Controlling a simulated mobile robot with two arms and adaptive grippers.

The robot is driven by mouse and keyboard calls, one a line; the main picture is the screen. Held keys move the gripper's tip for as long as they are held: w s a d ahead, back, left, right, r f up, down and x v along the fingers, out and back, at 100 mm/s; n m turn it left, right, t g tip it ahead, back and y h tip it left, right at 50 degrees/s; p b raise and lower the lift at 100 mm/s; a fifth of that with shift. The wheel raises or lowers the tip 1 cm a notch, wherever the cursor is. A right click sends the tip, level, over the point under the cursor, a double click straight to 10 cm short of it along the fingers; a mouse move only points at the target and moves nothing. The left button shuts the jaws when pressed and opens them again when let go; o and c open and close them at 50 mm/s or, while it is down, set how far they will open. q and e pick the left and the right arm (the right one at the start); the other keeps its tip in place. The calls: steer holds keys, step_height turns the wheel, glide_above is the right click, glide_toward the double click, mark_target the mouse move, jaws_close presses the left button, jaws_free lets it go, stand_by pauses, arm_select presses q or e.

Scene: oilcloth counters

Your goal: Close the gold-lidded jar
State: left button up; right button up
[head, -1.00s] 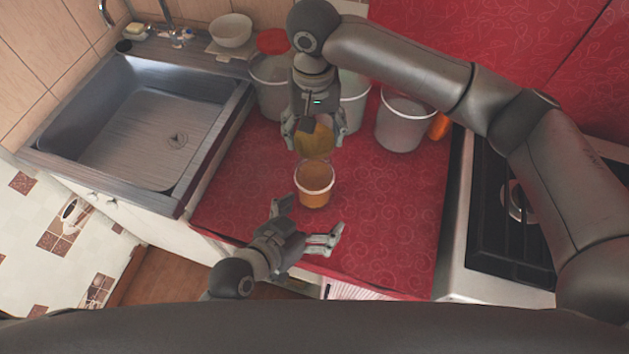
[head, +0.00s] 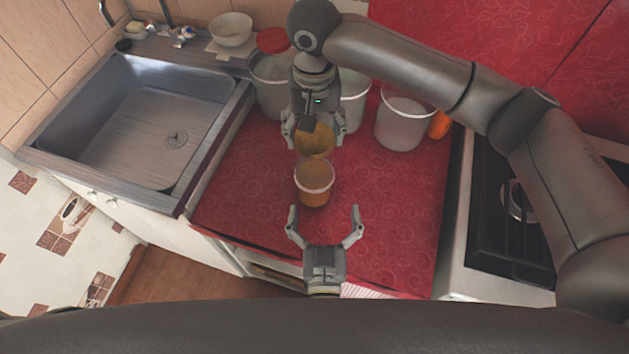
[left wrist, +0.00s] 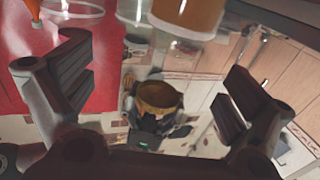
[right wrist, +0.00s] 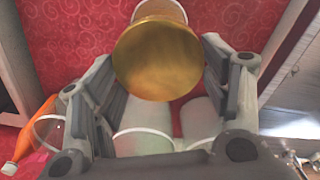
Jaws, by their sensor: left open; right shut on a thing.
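The jar (head: 315,189) stands upright on the red counter, orange below with a pale band and an uncovered top. It also shows at the top of the left wrist view (left wrist: 190,14). My right gripper (head: 314,132) is shut on the round gold lid (head: 316,143), above and a little behind the jar, apart from it. The lid fills the middle of the right wrist view (right wrist: 158,60) and hides much of the jar. My left gripper (head: 325,222) is open and empty in front of the jar, its fingers pointing at it without touching.
A red-lidded container (head: 270,88), a pale container (head: 354,95), a clear bucket (head: 402,122) and an orange bottle (head: 439,125) stand behind. The sink (head: 140,120) is left, the stove (head: 510,235) right. The counter (head: 385,210) beside the jar is clear.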

mark_target(313, 160)
arm_select(q)
steer(key=shift+s+a+f+n+y, duration=0.3)
steer(key=shift+s+a+f+y, duration=0.25)
steer(key=shift+y, duration=0.45)
steer(key=shift+w, duration=0.1)
steer(key=w, duration=0.8)
steer(key=w+a, duration=0.1)
steer(key=w, duration=0.3)
steer(key=shift+s, duration=0.1)
steer(key=c, duration=1.5)
arm_select(e)
steer(key=shift+f, duration=2.5)
